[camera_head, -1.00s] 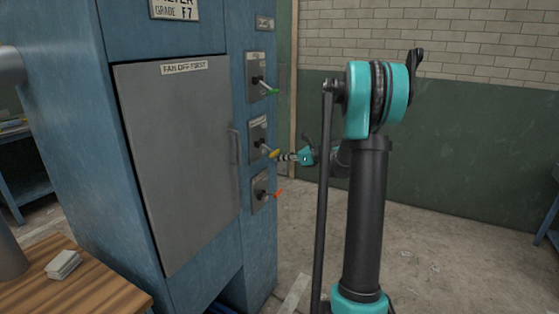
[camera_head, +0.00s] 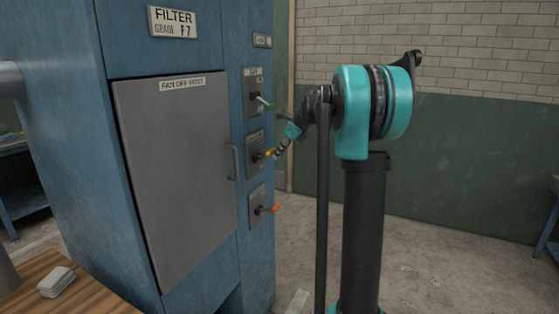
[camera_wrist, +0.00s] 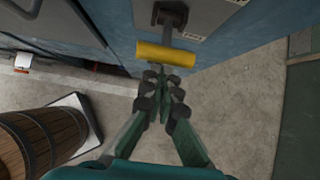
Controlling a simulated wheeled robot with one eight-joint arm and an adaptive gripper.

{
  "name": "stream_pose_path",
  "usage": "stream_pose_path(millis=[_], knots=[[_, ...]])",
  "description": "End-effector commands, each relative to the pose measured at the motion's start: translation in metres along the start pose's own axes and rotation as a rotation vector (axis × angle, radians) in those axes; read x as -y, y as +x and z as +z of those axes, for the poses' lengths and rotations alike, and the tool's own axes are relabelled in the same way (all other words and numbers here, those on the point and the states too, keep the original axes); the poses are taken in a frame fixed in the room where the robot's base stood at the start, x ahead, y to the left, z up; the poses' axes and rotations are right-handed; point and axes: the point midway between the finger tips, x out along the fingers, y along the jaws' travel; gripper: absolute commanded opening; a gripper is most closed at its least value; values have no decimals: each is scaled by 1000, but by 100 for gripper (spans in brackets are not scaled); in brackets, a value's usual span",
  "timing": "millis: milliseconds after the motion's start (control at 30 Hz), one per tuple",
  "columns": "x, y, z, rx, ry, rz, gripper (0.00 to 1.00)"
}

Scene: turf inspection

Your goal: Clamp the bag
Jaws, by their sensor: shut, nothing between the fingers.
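No bag shows in either view. A blue filter cabinet (camera_head: 195,50) has a closed grey door (camera_head: 180,170) marked "FAN OFF FIRST". A column to the right of the door carries three levers: green-tipped (camera_head: 270,106) at the top, yellow-tipped (camera_head: 270,153) in the middle, orange-tipped (camera_head: 275,209) at the bottom. The yellow lever slants slightly up; the green one slants down. My gripper (camera_head: 278,150) is shut and empty by the yellow tip. In the wrist view its fingertips (camera_wrist: 158,78) are just below the yellow grip (camera_wrist: 165,53); whether they touch is unclear.
A wooden table (camera_head: 75,290) with a pale block (camera_head: 56,282) stands at the lower left. The wrist view shows a wooden barrel (camera_wrist: 40,142) on a white base at the left. The concrete floor (camera_head: 430,260) to the right is open.

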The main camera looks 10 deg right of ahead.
Motion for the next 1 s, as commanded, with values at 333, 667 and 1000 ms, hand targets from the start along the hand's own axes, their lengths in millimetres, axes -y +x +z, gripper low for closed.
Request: stream_pose_path(millis=[333, 667, 1000], knots=[[0, -7, 12, 3, 0, 0, 0], [0, -8, 17, 9, 0, -1, 0], [1, -7, 16, 9, -2, -1, 0]])
